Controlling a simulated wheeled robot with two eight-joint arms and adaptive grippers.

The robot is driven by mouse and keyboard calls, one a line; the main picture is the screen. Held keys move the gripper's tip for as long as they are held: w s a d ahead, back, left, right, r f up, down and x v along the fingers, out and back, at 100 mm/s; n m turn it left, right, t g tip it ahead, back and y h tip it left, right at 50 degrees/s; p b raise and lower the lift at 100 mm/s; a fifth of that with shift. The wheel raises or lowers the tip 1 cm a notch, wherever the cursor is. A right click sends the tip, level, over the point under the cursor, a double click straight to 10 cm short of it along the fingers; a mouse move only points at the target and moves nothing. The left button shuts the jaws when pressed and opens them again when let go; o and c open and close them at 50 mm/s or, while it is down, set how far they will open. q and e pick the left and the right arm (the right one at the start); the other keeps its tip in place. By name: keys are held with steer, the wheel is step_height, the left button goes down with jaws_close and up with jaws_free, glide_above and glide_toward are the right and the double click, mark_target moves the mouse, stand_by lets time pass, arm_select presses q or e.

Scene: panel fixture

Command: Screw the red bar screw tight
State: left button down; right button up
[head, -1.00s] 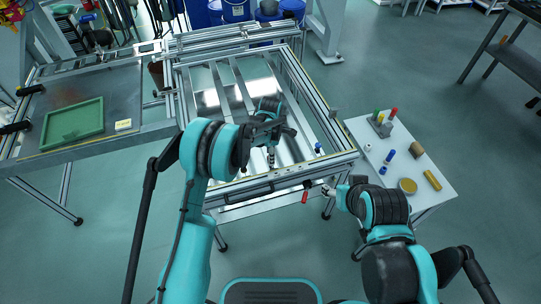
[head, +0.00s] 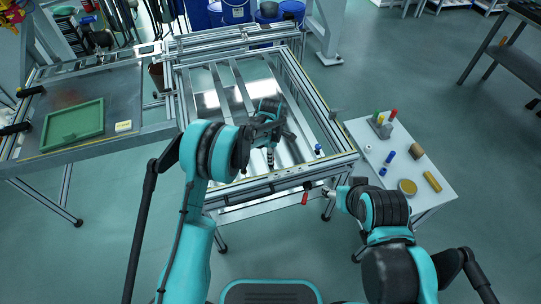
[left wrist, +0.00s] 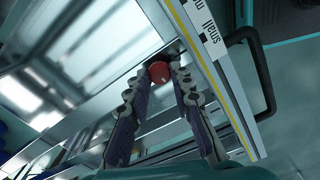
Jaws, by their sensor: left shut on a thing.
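My left gripper (head: 270,160) reaches down over the front part of the metal panel frame (head: 330,160). In the left wrist view its fingers (left wrist: 160,78) are closed around the round red head of the bar screw (left wrist: 160,72). The rest of the screw is hidden below the head, and how deep it sits cannot be told. In the head view the gripper and arm cover the screw. My right gripper (head: 327,192) is at the frame's front right corner, close to a red handle (head: 305,198) hanging at the front edge. Its fingers are too small to read.
A white side table (head: 425,170) with several small coloured parts stands right. A green tray (head: 75,136) lies on the left bench.

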arm_select(q)
steer(key=m, duration=0.4)
steer(key=shift+m, duration=0.3)
steer(key=m, duration=0.4)
steer(key=shift+m, duration=0.3)
steer(key=m, duration=0.4)
steer(key=shift+w+m, duration=0.1)
steer(key=shift+m, duration=0.2)
steer(key=m, duration=0.4)
steer(key=shift+d, duration=0.1)
steer(key=m, duration=0.9)
steer(key=shift+m, duration=0.3)
steer(key=m, duration=0.4)
steer(key=shift+d, duration=0.1)
steer(key=m, duration=0.4)
steer(key=shift+m, duration=0.3)
